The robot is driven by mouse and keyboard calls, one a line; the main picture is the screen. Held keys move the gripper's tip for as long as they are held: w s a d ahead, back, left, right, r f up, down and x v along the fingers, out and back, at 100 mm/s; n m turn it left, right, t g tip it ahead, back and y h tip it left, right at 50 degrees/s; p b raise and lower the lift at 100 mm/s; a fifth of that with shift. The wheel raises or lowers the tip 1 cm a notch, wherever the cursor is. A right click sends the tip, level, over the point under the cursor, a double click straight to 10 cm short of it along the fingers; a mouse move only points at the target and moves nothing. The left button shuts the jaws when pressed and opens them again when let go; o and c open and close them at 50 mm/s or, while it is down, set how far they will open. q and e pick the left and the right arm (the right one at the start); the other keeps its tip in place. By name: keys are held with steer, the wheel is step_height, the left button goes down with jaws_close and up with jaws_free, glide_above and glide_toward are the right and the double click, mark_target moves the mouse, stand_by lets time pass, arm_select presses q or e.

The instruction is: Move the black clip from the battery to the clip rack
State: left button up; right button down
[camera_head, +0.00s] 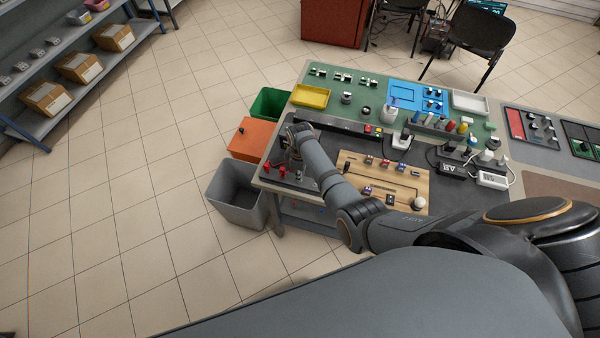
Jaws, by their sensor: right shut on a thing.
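My right arm reaches across the picture to the left end of the table, with its wrist bent downward. My right gripper (294,160) is low over the dark mat (320,137) at that end, small and partly hidden behind my wrist. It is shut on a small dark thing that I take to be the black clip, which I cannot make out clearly. Small red pieces (267,168) stand on the mat just left of the gripper. I cannot tell for certain which parts are the battery and the clip rack. My left gripper is not in view.
A wooden board (385,178) with small connectors lies right of my forearm. A green mat (370,98) behind holds a yellow tray (311,96), a blue tray (403,92) and small parts. Grey (236,195), orange (253,139) and green (269,104) bins stand left of the table.

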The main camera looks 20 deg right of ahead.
steer(key=shift+f, duration=0.1)
stand_by(0.3)
steer(key=c, duration=1.3)
jaws_free()
steer(key=shift+o, duration=0.5)
steer(key=shift+o, duration=1.3)
step_height(320, 180, up, 4)
steer(key=p, duration=0.4)
steer(key=shift+f, duration=0.1)
steer(key=shift+r, duration=2.55)
